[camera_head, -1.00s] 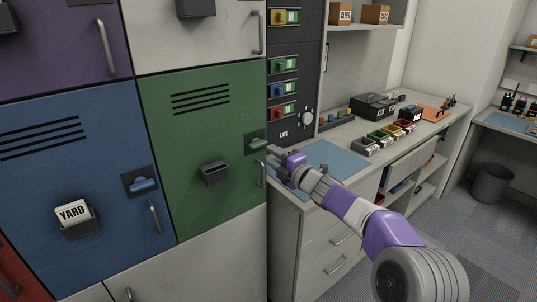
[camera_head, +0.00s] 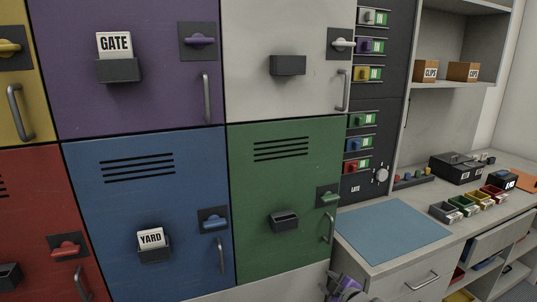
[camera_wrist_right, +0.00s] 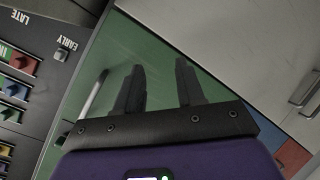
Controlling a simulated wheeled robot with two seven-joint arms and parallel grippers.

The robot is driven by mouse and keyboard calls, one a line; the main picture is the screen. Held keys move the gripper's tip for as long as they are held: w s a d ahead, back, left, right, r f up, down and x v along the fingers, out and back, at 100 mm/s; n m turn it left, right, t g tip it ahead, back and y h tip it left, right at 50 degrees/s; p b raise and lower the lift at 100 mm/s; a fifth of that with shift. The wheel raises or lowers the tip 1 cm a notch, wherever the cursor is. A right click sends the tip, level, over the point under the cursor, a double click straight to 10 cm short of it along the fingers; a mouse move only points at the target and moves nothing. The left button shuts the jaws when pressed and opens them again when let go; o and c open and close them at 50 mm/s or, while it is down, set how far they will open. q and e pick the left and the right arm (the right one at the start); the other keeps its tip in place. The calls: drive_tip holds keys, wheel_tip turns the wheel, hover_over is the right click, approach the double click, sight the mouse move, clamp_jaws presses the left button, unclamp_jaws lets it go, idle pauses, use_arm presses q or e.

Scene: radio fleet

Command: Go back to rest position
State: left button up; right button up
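My right gripper (camera_head: 345,288) shows at the bottom edge of the head view, in front of the counter and just right of the green locker door (camera_head: 285,170). Most of its arm is out of the picture. In the right wrist view, the two dark fingers of the right gripper (camera_wrist_right: 160,82) stand apart with nothing between them. The green door (camera_wrist_right: 150,45) lies beyond the fingers. My left gripper is in neither view.
Blue (camera_head: 130,205), purple (camera_head: 150,75) and white (camera_head: 260,30) lockers with handles stand at left. The counter carries a blue mat (camera_head: 393,232), small coloured bins (camera_head: 463,204) and a black box (camera_head: 456,168). A drawer handle (camera_head: 422,281) sticks out below.

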drive_tip(key=s+a+f+m+g+p, duration=0.1)
drive_tip(key=s+a+f+m+g, duration=0.3)
drive_tip(key=s+f, duration=0.5)
drive_tip(key=s+a+f+m+g, duration=0.15)
drive_tip(key=s+f+m, duration=0.45)
drive_tip(key=f, duration=0.6)
drive_tip(key=s+a+f+m+g, duration=0.2)
drive_tip(key=s+f+m+g, duration=0.1)
drive_tip(key=s, duration=0.8)
drive_tip(key=s+a+f+m+g+p, duration=0.1)
drive_tip(key=s+a+f+m+g, duration=0.1)
drive_tip(key=s, duration=0.8)
drive_tip(key=shift+s+a+f+m+g, duration=0.15)
drive_tip(key=shift+s+f+m+g, duration=0.25)
drive_tip(key=shift+f+g, duration=0.45)
drive_tip(key=shift+r, duration=0.15)
